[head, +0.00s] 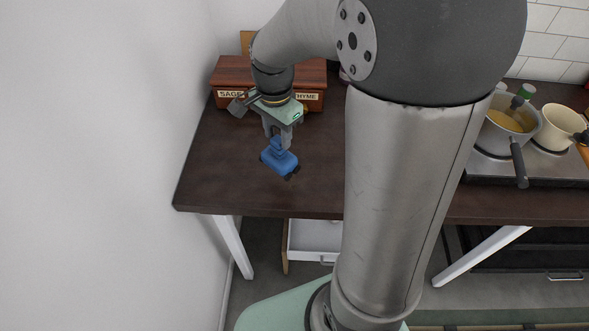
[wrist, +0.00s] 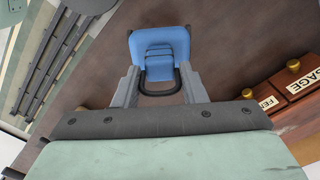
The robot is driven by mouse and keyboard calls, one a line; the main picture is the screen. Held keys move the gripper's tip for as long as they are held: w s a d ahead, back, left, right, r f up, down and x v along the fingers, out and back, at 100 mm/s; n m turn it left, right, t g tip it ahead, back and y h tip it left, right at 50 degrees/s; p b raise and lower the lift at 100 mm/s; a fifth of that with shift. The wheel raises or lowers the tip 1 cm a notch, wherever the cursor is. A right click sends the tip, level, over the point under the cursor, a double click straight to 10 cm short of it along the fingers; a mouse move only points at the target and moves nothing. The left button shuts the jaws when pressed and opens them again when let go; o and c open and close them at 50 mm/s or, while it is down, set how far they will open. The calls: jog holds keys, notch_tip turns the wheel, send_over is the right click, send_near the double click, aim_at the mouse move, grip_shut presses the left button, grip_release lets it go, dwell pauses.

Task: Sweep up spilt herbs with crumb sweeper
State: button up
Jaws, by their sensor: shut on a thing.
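The blue crumb sweeper (head: 281,162) is at the left part of the dark countertop. My gripper (head: 280,138) is above it and shut on its upper part. In the wrist view the sweeper (wrist: 160,50) sits between the fingertips of my gripper (wrist: 158,82), with a dark loop handle below its blue body. I cannot tell whether the sweeper touches the counter. A small dark patch (head: 293,176) shows at its lower right edge; I cannot tell whether it is herbs or part of the sweeper. No spilt herbs are clearly visible.
A wooden box (head: 232,72) with SAGE and THYME labels stands behind my gripper; its labelled drawers (wrist: 302,82) also show in the wrist view. Countertop (head: 225,165) left of the sweeper is clear, beside a wall.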

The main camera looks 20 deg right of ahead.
aim_at(279, 153)
jog(key=shift+f+b, duration=2.2)
jog(key=shift+f, duration=0.7)
jog(key=shift+f+b, duration=0.45)
jog(key=shift+f, duration=0.1)
